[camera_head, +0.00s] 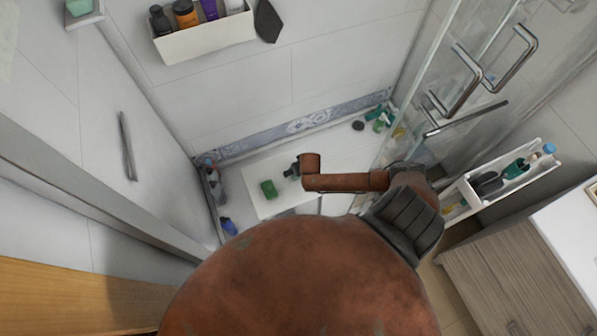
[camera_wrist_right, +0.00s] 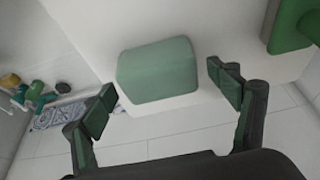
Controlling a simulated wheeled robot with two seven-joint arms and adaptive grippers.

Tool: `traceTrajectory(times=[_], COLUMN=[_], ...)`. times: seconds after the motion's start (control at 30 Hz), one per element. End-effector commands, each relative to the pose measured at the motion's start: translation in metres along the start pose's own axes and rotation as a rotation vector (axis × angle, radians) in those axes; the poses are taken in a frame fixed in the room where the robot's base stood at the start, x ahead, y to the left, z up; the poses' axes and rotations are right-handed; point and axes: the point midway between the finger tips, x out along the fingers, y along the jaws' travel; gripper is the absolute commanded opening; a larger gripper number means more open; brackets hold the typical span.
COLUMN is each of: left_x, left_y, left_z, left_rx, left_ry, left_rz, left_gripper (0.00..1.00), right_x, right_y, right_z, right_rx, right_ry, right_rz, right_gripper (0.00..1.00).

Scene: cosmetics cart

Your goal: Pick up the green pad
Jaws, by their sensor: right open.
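Two green things are on the white bench (camera_head: 285,202). A pale green block with rounded edges (camera_wrist_right: 158,72) lies near the bench edge in the right wrist view, and I cannot make it out in the head view. A darker green item (camera_head: 268,188) lies left of my right gripper (camera_head: 293,169) in the head view; it seems to be the one at the upper right of the right wrist view (camera_wrist_right: 290,25). My right gripper (camera_wrist_right: 164,94) is open and empty. Its fingertips appear on either side of the pale block's near edge; the depth gap is unclear. My left gripper is out of view.
Green bottles (camera_head: 378,117) stand in the far corner right of the bench, and more bottles (camera_head: 213,180) line its left side. A glass door (camera_head: 425,75) with metal handles stands right of my right arm. A wall shelf (camera_head: 205,38) holds bottles above.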

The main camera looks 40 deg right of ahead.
Motion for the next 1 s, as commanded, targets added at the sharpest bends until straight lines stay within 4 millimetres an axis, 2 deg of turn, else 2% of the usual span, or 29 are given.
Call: traceTrajectory(times=[0.1, 0.73, 1.0], left_x=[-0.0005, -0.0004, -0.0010], left_y=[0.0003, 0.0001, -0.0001], left_z=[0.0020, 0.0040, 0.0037], left_rx=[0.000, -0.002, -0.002], left_ry=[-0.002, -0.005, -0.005], left_rz=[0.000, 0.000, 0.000], left_gripper=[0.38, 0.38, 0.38], right_x=[-0.0006, -0.0007, -0.0020], right_y=[-0.0002, -0.0005, -0.0007], right_z=[-0.0002, -0.0001, -0.0008], right_rx=[0.000, 0.000, 0.000], right_ry=[0.000, 0.000, 0.000], right_rz=[0.000, -0.001, -0.001], right_gripper=[0.81, 0.37, 0.37])
